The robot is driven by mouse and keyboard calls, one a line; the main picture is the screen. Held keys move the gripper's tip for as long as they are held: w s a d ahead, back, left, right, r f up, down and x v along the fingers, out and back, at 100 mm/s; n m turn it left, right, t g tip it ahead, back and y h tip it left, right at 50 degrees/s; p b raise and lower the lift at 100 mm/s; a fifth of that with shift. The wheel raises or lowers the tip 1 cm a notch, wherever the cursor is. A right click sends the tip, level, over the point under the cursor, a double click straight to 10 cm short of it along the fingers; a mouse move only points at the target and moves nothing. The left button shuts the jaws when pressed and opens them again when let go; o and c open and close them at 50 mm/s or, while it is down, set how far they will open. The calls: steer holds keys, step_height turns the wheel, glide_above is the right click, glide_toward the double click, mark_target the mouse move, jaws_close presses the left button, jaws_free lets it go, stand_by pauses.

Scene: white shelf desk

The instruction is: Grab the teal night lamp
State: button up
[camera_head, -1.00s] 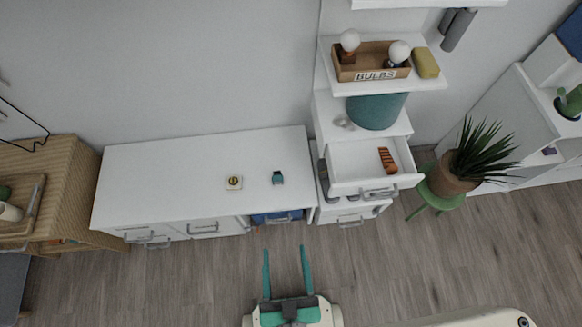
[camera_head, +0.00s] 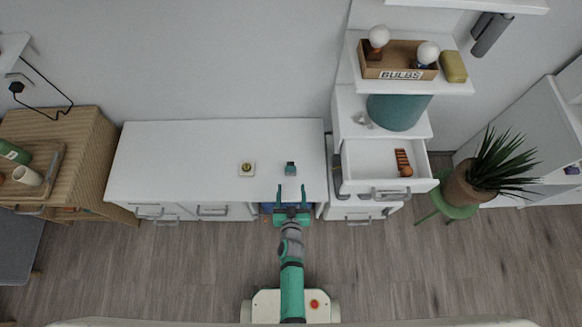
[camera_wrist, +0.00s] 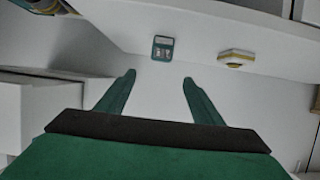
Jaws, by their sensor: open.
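The small teal night lamp (camera_head: 290,168) sits on the white desk (camera_head: 170,165), near its right end. In the wrist view the lamp (camera_wrist: 163,48) is a small teal block with a pale front, just beyond the fingertips and roughly centred between them. My gripper (camera_head: 292,190) is open and empty at the desk's front edge, in front of the lamp. Its two teal fingers (camera_wrist: 159,78) are apart and not around the lamp.
A small white and yellow item (camera_head: 247,169) lies left of the lamp. An open drawer (camera_head: 365,170) juts out to the right, under a large teal drum shape (camera_head: 398,112) and a bulb box (camera_head: 385,62). A potted plant (camera_head: 462,188) stands farther right.

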mark_target(291, 168)
steer(key=x, duration=1)
steer(key=shift+s+a, duration=0.1)
steer(key=shift+a, duration=0.1)
steer(key=shift+x, duration=1.5)
steer(key=shift+w+d+f, duration=0.2)
steer(key=shift+w, duration=0.15)
steer(key=shift+w+a+f, duration=0.1)
steer(key=shift+w+f, duration=0.05)
steer(key=shift+w, duration=0.15)
steer(key=c, duration=1.2)
